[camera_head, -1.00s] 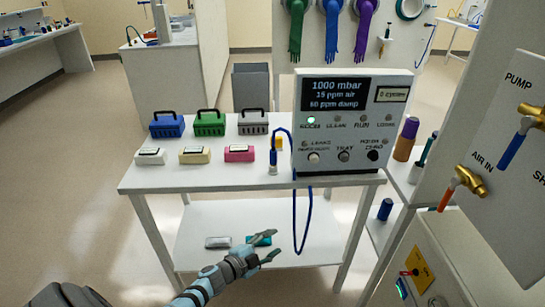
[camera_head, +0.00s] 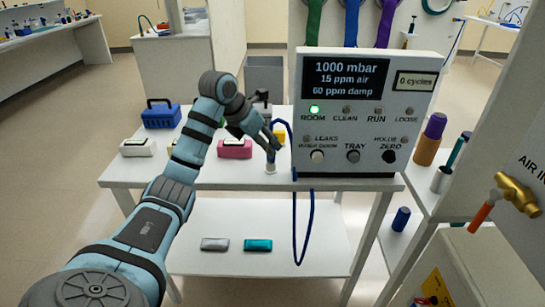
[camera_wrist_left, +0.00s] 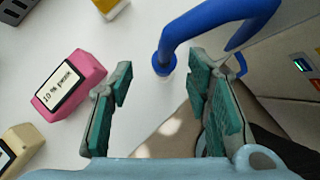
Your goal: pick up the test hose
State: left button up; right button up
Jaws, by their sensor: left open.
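The test hose is a blue tube (camera_head: 293,200) that loops down from the grey instrument box's left side. In the left wrist view the thick blue hose (camera_wrist_left: 212,22) bends down to a collared end just beyond the fingertips. My left gripper (camera_head: 272,143) is open, close to the hose's upright end, and partly hides it in the head view. In the wrist view the gap between its green-padded fingers (camera_wrist_left: 158,85) is empty. My right gripper is not in view.
The instrument box (camera_head: 365,110) stands right beside the hose. A pink block (camera_head: 235,150) and a yellow block (camera_wrist_left: 110,8) are close to the gripper. A blue case (camera_head: 161,115) stands at the back left. The lower shelf (camera_head: 215,220) holds a grey and a teal block.

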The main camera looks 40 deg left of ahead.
aim_at(271, 160)
pick_arm(q)
jog(key=x, duration=0.2)
jog(key=b+x, duration=0.1)
jog(key=x, duration=0.1)
jog(key=shift+s+d+f, duration=0.15)
jog(key=shift+d+f, duration=0.05)
jog(key=shift+w+f, duration=0.15)
jog(key=shift+w, duration=0.1)
jog(key=shift+s, duration=0.1)
grip_shut()
